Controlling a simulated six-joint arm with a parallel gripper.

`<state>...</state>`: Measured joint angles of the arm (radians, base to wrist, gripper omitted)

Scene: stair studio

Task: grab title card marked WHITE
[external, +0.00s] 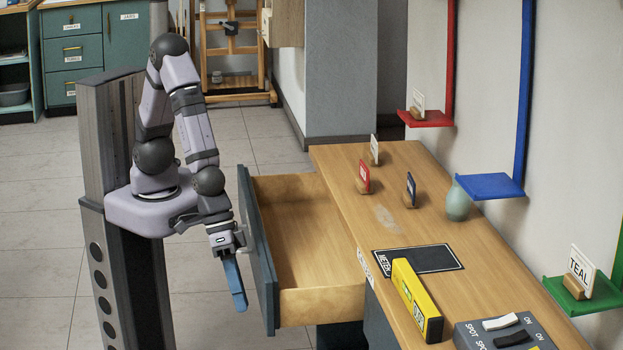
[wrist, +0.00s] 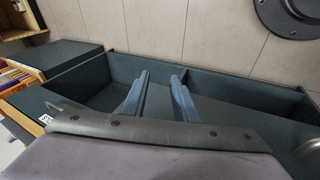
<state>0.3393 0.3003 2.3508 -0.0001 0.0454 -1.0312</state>
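Several small title cards in wooden holders are in the external view, and none can be read as WHITE. A pale card (external: 375,150) stands at the far end of the wooden desk, its text not legible. A red card (external: 363,176) and a dark blue card (external: 410,188) stand nearer. Another pale card (external: 418,103) is on the red shelf, its text too small to read. My gripper (external: 238,290) points down outside the drawer front, away from all cards. In the wrist view its fingers (wrist: 157,88) are apart and empty.
The desk drawer (external: 302,220) stands open, its visible inside empty, its front beside my gripper. A vase (external: 457,203), a black mat (external: 418,259), a yellow box (external: 416,300) and a switch box (external: 505,335) are on the desk. The blue shelf (external: 489,186) is bare.

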